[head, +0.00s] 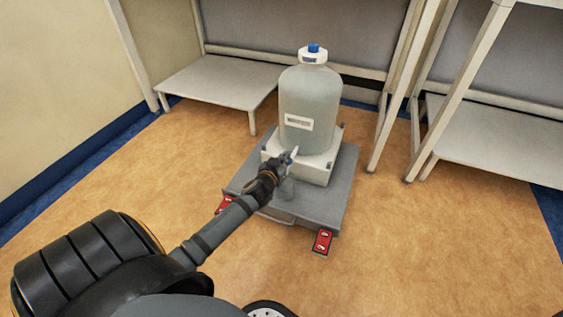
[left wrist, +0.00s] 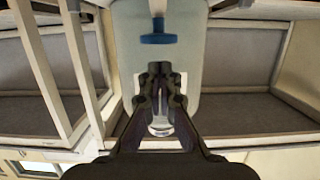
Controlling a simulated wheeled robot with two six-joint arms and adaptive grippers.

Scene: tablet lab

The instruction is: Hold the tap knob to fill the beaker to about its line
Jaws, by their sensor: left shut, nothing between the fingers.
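A large translucent carboy (head: 308,105) with a blue cap stands on a white block on a grey cart.
The grey cart (head: 335,205) has red feet (head: 322,241) at its front corners. A low white shelf (head: 215,85) stands behind left, and a white bench frame (head: 395,110) behind right. The tan floor to the right is clear.

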